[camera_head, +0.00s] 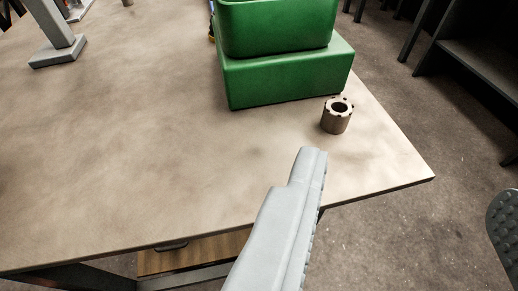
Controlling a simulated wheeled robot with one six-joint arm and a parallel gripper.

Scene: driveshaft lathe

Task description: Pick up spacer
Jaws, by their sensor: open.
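The spacer (329,121) is a small brown hollow cylinder with a notched top rim. It stands upright near the right edge of the table (150,150), just in front of a green box. My gripper (409,172) is open and empty. One grey finger reaches up from the bottom middle, its tip in front of the spacer in the picture and apart from it. The other finger shows only in part at the right edge of the frame, over the floor.
A green box (290,80) with a second green bin (275,28) on top stands behind the spacer. A grey stand (58,50) is at the upper left. A dark shelf (470,60) stands beyond the floor at right. The table's left and middle are clear.

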